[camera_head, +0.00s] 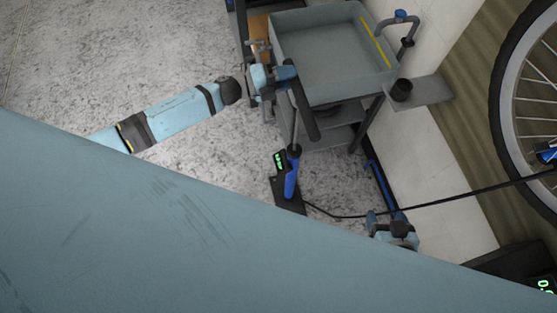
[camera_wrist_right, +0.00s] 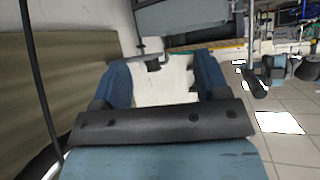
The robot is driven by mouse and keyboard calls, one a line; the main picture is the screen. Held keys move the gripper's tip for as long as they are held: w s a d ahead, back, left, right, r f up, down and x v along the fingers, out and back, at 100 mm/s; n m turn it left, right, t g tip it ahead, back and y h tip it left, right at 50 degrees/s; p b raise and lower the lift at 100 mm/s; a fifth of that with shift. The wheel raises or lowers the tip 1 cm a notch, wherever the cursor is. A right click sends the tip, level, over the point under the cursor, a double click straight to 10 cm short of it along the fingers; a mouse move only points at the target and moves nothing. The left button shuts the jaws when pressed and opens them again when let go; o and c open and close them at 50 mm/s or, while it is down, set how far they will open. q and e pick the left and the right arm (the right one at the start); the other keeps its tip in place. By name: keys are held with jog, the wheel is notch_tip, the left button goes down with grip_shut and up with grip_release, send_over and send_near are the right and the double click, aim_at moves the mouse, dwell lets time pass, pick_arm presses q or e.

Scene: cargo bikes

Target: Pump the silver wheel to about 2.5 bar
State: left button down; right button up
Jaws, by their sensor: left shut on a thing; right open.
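The floor pump (camera_head: 291,178) stands on the floor, with a blue barrel, a dark base and a small green display too small to read. Its rod is raised to a dark handle (camera_head: 307,118). My left gripper (camera_head: 285,73) is shut on the upper end of the handle. The silver wheel (camera_head: 507,85) is at the right edge, partly out of frame. A black hose (camera_head: 440,202) runs from the pump to a blue fitting (camera_head: 548,155) at the wheel; its coupling is unclear. My right gripper (camera_head: 392,218) is low beside the hose; the right wrist view shows its fingers (camera_wrist_right: 163,68) apart and empty.
A small shelf holds a dark cup (camera_head: 401,90). A dark box with a green readout (camera_head: 543,284) is at the lower right.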

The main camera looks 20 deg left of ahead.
pick_arm(q)
notch_tip(320, 180, down, 26)
jog(key=b, duration=2)
jog(key=c, duration=1)
grip_release()
jog(key=o, duration=0.4)
jog(key=shift+o, duration=0.6)
jog(key=shift+r, duration=0.1)
pick_arm(e)
notch_tip(320, 180, down, 12)
jog(key=w+a, duration=0.1)
jog(key=shift+w+a+r+t+y, duration=0.25)
jog(key=shift+a+t+y, duration=0.15)
pick_arm(q)
jog(key=p+v, duration=0.1)
jog(key=v, duration=0.8)
pick_arm(e)
jog(key=shift+r, duration=0.65)
